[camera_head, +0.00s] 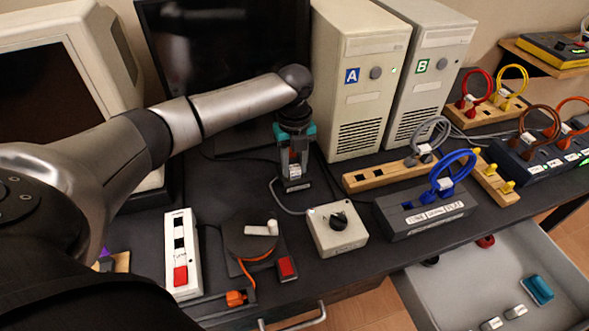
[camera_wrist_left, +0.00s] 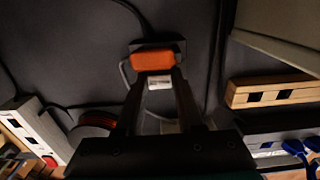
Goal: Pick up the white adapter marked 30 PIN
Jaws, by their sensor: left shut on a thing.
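My left gripper (camera_head: 294,176) points down over the desk, in front of the beige tower marked A. In the left wrist view its fingers (camera_wrist_left: 158,88) close around a small white piece (camera_wrist_left: 158,82); any marking on it is too small to read. An orange block (camera_wrist_left: 153,62) on a dark base lies just beyond the fingertips. In the head view the fingers partly hide the held piece and the small dark block with a white label (camera_head: 297,186) at their tips. Two small white pieces (camera_head: 516,311) (camera_head: 491,324) lie in the open drawer. My right gripper is not in view.
A grey box with a black knob (camera_head: 338,229) stands right of my gripper, with a cable leading to it. A wooden strip (camera_head: 377,177) and a dark block with blue loops (camera_head: 425,212) stand further right. A white switch strip (camera_head: 182,255) lies left. Towers (camera_head: 358,95) stand behind.

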